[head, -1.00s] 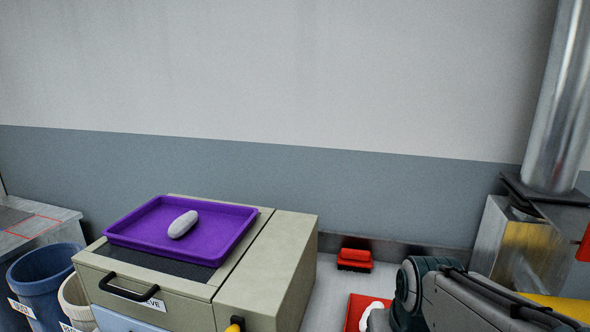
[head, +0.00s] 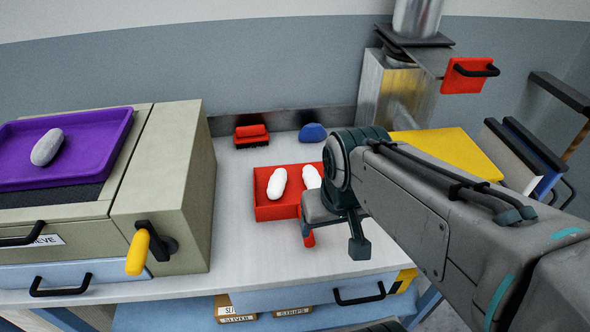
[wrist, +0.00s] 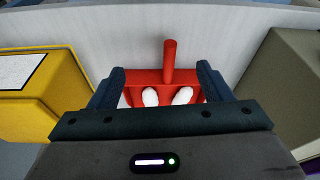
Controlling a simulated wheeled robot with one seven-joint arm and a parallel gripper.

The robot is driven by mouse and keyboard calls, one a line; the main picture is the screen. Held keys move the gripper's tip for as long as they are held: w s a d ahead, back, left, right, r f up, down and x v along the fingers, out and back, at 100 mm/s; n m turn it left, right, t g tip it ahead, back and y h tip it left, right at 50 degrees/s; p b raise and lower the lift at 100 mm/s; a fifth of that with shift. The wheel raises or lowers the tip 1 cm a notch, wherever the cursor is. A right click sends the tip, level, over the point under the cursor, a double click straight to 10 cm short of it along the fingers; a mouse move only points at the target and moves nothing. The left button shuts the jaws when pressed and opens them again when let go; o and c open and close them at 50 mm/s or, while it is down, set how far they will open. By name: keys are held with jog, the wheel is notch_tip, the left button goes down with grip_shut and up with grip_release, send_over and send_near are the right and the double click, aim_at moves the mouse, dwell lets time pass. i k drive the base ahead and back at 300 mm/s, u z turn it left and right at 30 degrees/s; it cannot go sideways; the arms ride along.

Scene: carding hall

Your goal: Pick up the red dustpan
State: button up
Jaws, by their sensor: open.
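The red dustpan (head: 266,209) lies on the white worktop, with two white rolls (head: 278,183) in its pan. Its handle (head: 308,239) points toward the front edge. My gripper (head: 335,236) hides part of its right side in the head view. In the wrist view the dustpan's handle (wrist: 170,60) points away from my gripper (wrist: 161,82), and the pan shows between the two spread fingers. My gripper is open, with nothing held. I cannot tell the exact height of the fingers over the dustpan.
A beige machine with a yellow-handled crank (head: 138,252) stands left, bearing a purple tray (head: 110,125). A red brush (head: 252,137) and a blue lump (head: 313,132) lie behind the dustpan. A yellow box (head: 440,150) stands right. Bare worktop (head: 240,250) lies left of the handle.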

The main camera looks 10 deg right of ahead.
aim_at(288, 205)
jog(key=u, duration=1.15)
jog(key=k, duration=0.6)
jog(key=u, duration=0.7)
